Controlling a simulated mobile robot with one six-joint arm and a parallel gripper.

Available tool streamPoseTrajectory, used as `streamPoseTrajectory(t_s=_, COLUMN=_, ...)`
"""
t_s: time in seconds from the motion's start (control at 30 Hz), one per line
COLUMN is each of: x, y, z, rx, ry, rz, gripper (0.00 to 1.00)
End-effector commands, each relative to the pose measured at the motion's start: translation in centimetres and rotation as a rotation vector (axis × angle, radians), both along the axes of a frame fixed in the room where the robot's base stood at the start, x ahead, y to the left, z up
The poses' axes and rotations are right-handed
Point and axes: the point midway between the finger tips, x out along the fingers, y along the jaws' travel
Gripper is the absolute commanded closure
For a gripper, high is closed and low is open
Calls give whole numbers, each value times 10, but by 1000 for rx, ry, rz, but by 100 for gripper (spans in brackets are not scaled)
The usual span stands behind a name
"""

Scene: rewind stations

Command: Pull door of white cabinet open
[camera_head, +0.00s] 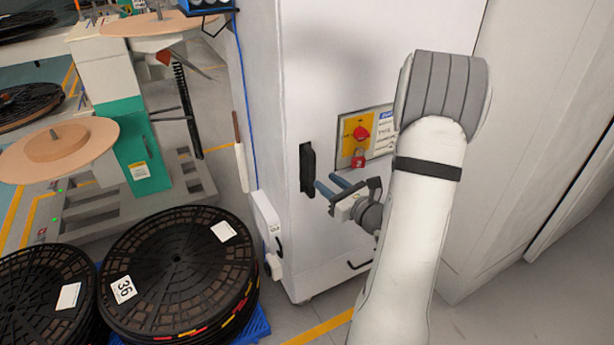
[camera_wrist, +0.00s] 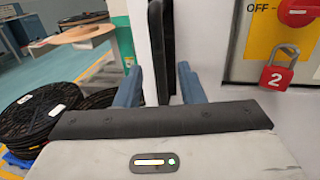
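The white cabinet (camera_head: 375,45) stands in the middle of the head view, with its door facing my arm. A black upright handle (camera_head: 307,170) sits near the door's left edge; it also shows at the top of the wrist view (camera_wrist: 167,50). My gripper (camera_head: 324,187) has its two blue fingers apart, just right of the handle in the head view. In the wrist view the fingers (camera_wrist: 158,85) stand on either side of the handle's lower part, with gaps showing. I cannot tell whether the fingertips reach around it. The door looks shut.
A yellow switch panel with a red knob (camera_head: 361,133) and red padlock (camera_head: 358,158) is right of the handle. Black reels (camera_head: 180,270) stand on a blue pallet at lower left. A green-and-white machine (camera_head: 135,150) stands behind them.

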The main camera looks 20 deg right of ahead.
Motion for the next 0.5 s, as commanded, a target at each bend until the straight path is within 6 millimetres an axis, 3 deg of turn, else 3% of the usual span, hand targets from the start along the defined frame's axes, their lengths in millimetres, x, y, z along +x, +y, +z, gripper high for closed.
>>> streamPoseTrajectory(t_s=0.3, x=49, y=14, z=1, rx=-1, ry=0, rz=7, gripper=65)
streamPoseTrajectory(t_s=0.5, x=63, y=17, z=1, rx=-2, ry=0, rz=4, gripper=65)
